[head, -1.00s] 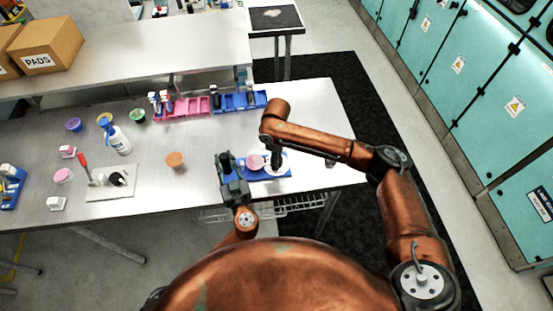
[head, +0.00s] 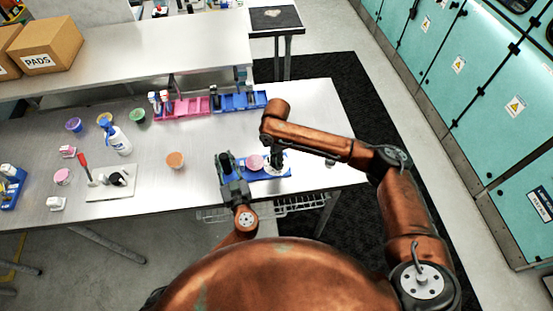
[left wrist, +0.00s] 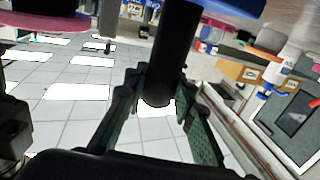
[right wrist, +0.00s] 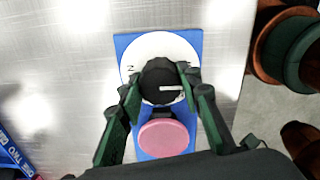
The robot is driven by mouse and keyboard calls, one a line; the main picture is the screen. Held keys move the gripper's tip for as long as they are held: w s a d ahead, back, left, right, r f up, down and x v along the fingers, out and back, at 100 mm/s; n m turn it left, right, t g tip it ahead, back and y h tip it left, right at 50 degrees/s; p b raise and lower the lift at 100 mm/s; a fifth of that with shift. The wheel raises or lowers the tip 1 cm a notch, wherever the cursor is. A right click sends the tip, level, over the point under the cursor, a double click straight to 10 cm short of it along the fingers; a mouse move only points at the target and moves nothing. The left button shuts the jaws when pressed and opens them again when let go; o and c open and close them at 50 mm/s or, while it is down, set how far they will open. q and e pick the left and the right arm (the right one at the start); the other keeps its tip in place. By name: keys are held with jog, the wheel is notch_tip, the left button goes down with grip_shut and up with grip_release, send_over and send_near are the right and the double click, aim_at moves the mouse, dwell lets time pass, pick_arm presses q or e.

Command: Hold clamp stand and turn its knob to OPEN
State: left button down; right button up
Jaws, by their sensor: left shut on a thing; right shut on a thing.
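The clamp stand has a blue base (head: 268,178) near the front edge of the table. It carries a pink disc (head: 255,162) and a white dial plate (right wrist: 183,47) with a black knob (right wrist: 160,82). My right gripper (right wrist: 161,88) points down and is shut on the knob; it also shows in the head view (head: 276,160). The knob's white mark points right in the right wrist view. Dial lettering is mostly hidden. My left gripper (head: 228,164) is at the stand's left end. In the left wrist view it is shut on a black round bar (left wrist: 158,82), apparently the stand's handle.
Pink trays (head: 183,108) and blue trays (head: 238,103) stand behind.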

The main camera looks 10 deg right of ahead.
dwell(0.3)
jog(key=o, duration=0.9)
notch_tip(320, 180, up, 12)
jog(key=shift+r, duration=0.1)
pick_arm(q)
jog(key=c, duration=1.5)
grip_release()
jog(key=shift+r, duration=0.1)
